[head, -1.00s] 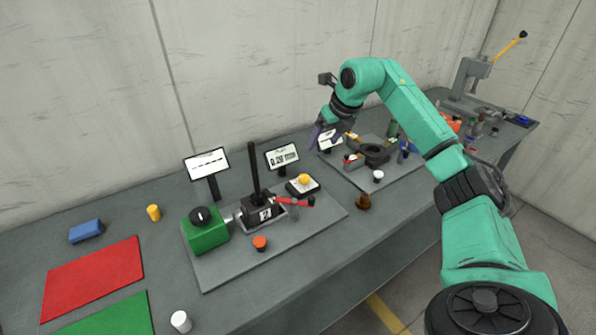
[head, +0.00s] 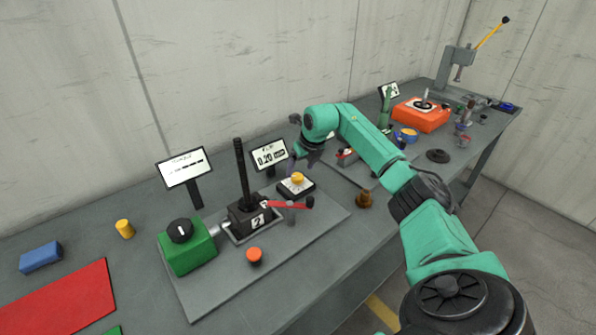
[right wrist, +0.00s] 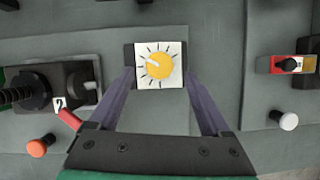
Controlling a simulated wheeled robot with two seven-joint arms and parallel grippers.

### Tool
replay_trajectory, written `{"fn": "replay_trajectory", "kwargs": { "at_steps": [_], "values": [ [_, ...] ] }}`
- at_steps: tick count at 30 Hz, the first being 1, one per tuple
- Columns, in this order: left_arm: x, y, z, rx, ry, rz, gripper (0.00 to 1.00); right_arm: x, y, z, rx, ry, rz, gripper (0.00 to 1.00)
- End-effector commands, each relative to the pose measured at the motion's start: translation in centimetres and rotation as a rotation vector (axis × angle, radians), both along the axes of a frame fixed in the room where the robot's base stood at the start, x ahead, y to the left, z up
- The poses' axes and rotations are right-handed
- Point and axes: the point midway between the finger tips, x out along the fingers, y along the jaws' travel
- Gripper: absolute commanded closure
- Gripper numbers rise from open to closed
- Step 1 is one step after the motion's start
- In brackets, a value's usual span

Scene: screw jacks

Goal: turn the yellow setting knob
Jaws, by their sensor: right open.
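The yellow setting knob (head: 297,178) sits on a small white dial plate with black tick marks, on a dark box on the grey board. In the right wrist view the knob (right wrist: 160,66) lies between my two fingers, near their tips, with clear gaps on both sides. My right gripper (head: 304,160) is open and empty, just above and behind the knob in the head view. In the right wrist view the open fingers (right wrist: 158,75) point down toward the dial. Whether the fingertips reach the knob's height I cannot tell. My left gripper is not in view.
A display reading 0.20 (head: 268,155) stands behind the dial. An orange button (head: 254,256) and a brass piece (head: 364,199) stand nearby.

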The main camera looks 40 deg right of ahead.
Motion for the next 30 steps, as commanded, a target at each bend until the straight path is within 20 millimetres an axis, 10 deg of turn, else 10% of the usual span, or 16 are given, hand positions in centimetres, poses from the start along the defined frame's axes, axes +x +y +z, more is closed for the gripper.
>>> {"fn": "replay_trajectory", "kwargs": {
  "at_steps": [14, 21, 30],
  "values": [
    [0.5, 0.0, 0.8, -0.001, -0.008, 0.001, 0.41, 1.5, -0.2, -3.8, -0.002, -0.001, 0.001, 0.18],
    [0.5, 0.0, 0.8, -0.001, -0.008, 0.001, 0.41, 1.5, -0.2, -3.8, -0.001, -0.001, 0.001, 0.99],
    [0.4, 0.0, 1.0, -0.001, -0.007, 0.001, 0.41, 1.5, -0.2, -3.7, -0.002, -0.001, -0.021, 1.00]
  ]
}}
